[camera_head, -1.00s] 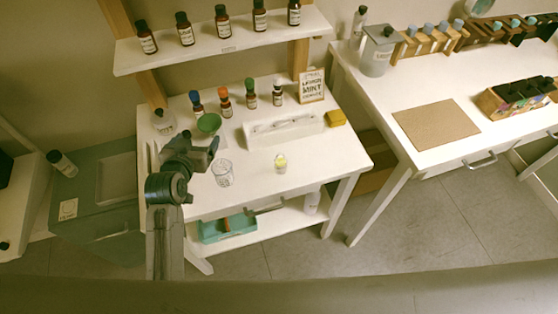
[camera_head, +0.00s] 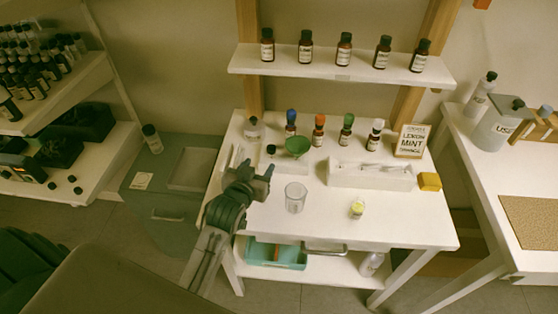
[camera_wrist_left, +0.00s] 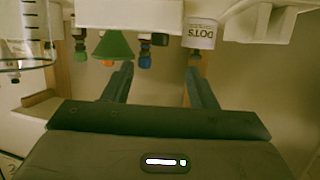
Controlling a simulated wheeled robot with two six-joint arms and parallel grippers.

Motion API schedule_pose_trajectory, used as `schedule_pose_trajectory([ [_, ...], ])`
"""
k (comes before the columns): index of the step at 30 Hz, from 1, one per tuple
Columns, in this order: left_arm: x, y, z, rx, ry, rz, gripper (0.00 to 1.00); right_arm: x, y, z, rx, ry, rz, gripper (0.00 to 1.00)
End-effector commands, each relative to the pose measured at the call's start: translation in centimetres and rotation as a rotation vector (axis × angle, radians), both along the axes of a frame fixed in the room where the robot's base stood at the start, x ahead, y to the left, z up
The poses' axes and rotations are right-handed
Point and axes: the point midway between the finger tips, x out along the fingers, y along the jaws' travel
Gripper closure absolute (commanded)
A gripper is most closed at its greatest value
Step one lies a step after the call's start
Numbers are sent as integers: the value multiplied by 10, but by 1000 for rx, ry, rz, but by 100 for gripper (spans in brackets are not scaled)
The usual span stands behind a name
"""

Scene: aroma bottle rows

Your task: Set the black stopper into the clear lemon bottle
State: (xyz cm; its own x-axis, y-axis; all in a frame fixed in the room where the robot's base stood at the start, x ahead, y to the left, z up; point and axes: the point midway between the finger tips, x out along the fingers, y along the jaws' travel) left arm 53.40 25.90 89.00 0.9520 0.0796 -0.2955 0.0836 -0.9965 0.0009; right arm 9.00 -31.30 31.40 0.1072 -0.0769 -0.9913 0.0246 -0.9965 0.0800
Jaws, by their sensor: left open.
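In the head view a small clear bottle with yellow contents (camera_head: 357,210) stands upright near the front of the white table, its mouth apparently uncovered. A small black piece (camera_head: 271,150), probably the stopper, sits at the back left, left of the green funnel (camera_head: 297,146). In the left wrist view, which is upside down, a dark piece (camera_wrist_left: 160,39) shows beside the funnel (camera_wrist_left: 113,46). My left gripper (camera_head: 257,171) is open and empty over the left part of the table, just in front of the black piece. My right gripper is not in view.
A clear beaker (camera_head: 295,198) stands between my left gripper and the yellow bottle. Brown bottles with coloured caps (camera_head: 319,131) line the back. A white tray (camera_head: 372,175), a yellow block (camera_head: 430,181) and a lemon mint sign (camera_head: 411,140) are to the right. The front centre is mostly clear.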

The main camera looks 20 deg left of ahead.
Motion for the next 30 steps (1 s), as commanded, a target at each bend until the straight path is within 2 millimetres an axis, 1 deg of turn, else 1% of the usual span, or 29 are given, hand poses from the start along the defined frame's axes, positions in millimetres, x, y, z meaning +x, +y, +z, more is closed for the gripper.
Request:
schedule_pose_trajectory([
  [3, 19, 2, -2, 0, -2, 1, 48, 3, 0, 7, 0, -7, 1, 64],
  [6, 34, 3, -6, 0, -1, 1, 48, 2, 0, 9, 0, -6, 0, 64],
  [9, 44, 4, -10, 0, -1, 1, 48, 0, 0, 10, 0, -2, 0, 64],
  [14, 54, 5, -12, 0, -1, 0, 48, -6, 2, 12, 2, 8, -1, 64],
  [17, 67, 6, -14, 0, -1, 0, 48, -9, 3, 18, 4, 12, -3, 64],
  [21, 86, 7, -20, 0, -1, 0, 48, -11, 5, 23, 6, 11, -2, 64],
  [25, 97, 8, -25, 1, -1, 0, 48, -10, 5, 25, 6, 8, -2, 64],
  [30, 99, 8, -27, 0, -1, 0, 48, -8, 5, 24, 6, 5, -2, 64],
])
